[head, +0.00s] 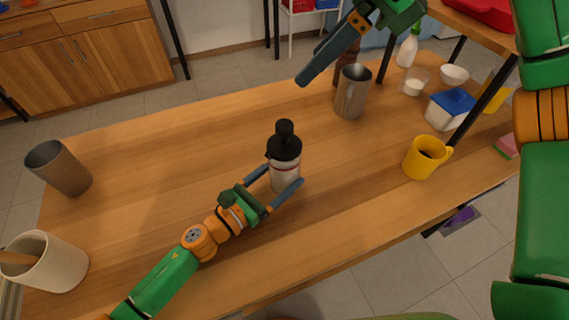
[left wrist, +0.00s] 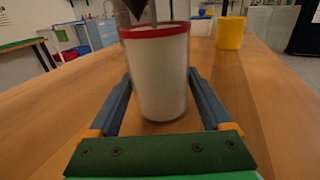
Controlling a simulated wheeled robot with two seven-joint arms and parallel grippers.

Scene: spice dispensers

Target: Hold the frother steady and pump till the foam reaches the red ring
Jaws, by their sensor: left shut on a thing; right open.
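The frother (head: 285,172) stands upright on the table, with a clear body, a red ring and a black lid topped by a black knob. My left gripper (head: 275,190) is shut on its body, one finger on each side, low near the table. In the left wrist view the frother (left wrist: 160,80) shows white contents reaching close under the red ring; the exact foam level is hard to tell. My right gripper (head: 325,58) is open and empty, up and to the right of the knob, apart from it.
A metal pitcher (head: 351,93) stands behind right, near the right gripper. A yellow mug (head: 424,160) and a blue-lidded tub (head: 450,110) are at right. A metal cup (head: 60,168) and a cream crock (head: 45,265) are at left. The wood around the frother is clear.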

